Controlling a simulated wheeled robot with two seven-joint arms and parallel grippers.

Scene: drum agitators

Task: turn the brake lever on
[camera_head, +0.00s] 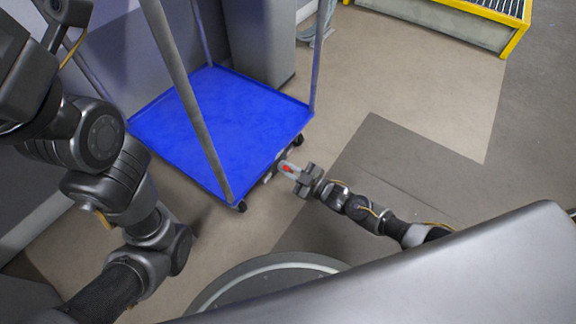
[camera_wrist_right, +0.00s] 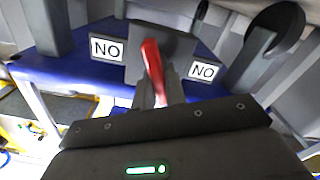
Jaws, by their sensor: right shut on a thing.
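The red brake lever (camera_head: 287,168) sits on the near lower edge of a blue-decked cart (camera_head: 222,125). In the right wrist view the lever (camera_wrist_right: 153,62) stands up, tilted slightly left, in front of a dark grey plate between two "NO" labels. My right gripper (camera_head: 290,171) reaches it from the right and is shut on the lever; its fingers (camera_wrist_right: 160,95) hide the lever's lower part. My left arm is folded at the left of the head view. Only what looks like its gripper body shows at the top edge, with no fingertips visible.
Grey posts rise from the cart's corners, and black wheels (camera_head: 299,140) sit below its deck. A grey cabinet (camera_head: 258,40) stands behind it. A yellow-framed roller conveyor (camera_head: 460,22) is at the top right.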

